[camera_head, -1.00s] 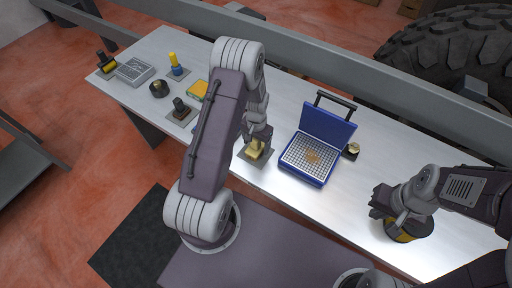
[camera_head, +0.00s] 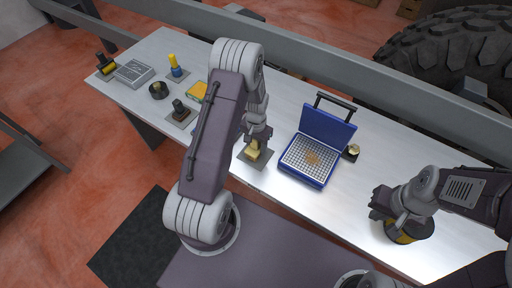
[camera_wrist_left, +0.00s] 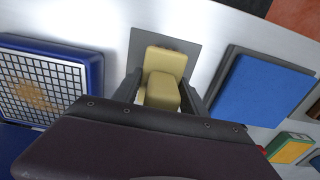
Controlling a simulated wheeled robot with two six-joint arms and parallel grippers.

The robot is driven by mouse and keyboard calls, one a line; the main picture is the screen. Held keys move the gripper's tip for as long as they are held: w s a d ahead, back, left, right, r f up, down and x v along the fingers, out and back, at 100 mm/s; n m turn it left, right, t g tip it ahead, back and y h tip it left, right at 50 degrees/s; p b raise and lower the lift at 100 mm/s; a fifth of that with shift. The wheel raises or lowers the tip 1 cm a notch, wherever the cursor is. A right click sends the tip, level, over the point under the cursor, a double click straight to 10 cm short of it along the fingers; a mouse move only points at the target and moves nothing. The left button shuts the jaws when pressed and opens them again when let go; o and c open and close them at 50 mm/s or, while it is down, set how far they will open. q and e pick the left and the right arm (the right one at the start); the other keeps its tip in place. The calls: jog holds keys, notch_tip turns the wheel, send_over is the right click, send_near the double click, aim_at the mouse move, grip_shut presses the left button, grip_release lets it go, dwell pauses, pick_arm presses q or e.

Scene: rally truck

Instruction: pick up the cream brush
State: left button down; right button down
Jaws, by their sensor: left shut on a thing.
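The cream brush (camera_head: 254,152) stands on a small grey mat (camera_head: 262,164) near the front edge of the table, just left of the blue case. My left gripper (camera_head: 257,138) is over it, with its fingers on either side of the brush. In the left wrist view the cream brush (camera_wrist_left: 165,75) lies between the fingers, its pale block showing beyond the gripper body, and the gripper is shut on it. Whether it has left the mat cannot be told. My right gripper (camera_head: 384,205) is at a yellow and black round object (camera_head: 405,232); its fingers are too small to judge.
An open blue case (camera_head: 318,150) with a white grid stands right of the brush, close to it. A small brass item (camera_head: 352,151) is beside it. A blue block (camera_wrist_left: 262,88) lies on the brush's other side. Several tools fill the table's left end. A grey rail (camera_head: 300,65) runs behind the table.

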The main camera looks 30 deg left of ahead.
pick_arm(q)
jog(key=r, duration=0.3)
jog(key=shift+w+d, duration=0.15)
jog(key=shift+d, duration=0.05)
jog(key=w+d+r+b, duration=0.1)
jog(key=w+d+r, duration=0.2)
jog(key=d+r, duration=0.4)
jog(key=d, duration=0.3)
jog(key=shift+w+d+b, duration=0.2)
jog(key=shift+d+b, duration=0.15)
jog(key=shift+d, duration=0.05)
jog(key=c, duration=1.3)
grip_release()
jog(key=shift+f, duration=0.1)
grip_shut()
